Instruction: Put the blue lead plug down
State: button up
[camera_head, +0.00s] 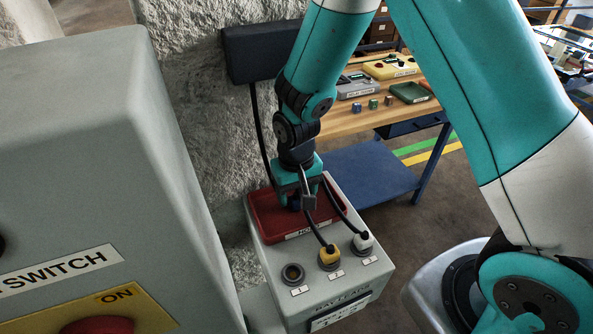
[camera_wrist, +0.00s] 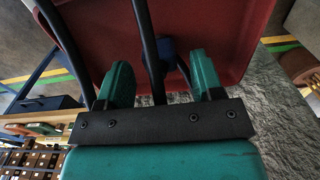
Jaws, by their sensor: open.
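The blue lead plug (camera_wrist: 168,48) shows in the wrist view against the red tray (camera_wrist: 215,25), beyond and between my fingers. A black cable runs across it. In the head view the red tray (camera_head: 262,218) sits on top of the grey box, and the blue plug (camera_head: 295,204) shows only as a small dark-blue patch under my gripper (camera_head: 298,200). My gripper is low over the tray with its two teal fingers apart, also in the wrist view (camera_wrist: 159,78). The fingers and cable hide part of the plug; whether it touches a finger I cannot tell.
On the grey box (camera_head: 335,300), a yellow plug (camera_head: 328,256) and a white plug (camera_head: 363,241) sit in sockets beside an empty socket (camera_head: 293,274). Black cables hang from a dark wall box (camera_head: 250,52). A switch cabinet (camera_head: 90,170) stands close on the left; a workbench (camera_head: 370,115) stands behind.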

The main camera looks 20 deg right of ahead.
aim_at(296, 198)
notch_tip(296, 198, up, 10)
jog(key=b, duration=0.2)
jog(key=s+a+r+n+y, duration=0.1)
jog(key=s+r+n+y, duration=0.1)
jog(key=s+r, duration=0.3)
jog(key=s+a+r+n+y, duration=0.2)
jog(key=s+r+n, duration=0.3)
jog(key=s, duration=0.9)
jog(key=shift+s+a+r, duration=0.2)
jog(key=shift+a+r, duration=0.1)
jog(key=shift+r, duration=0.4)
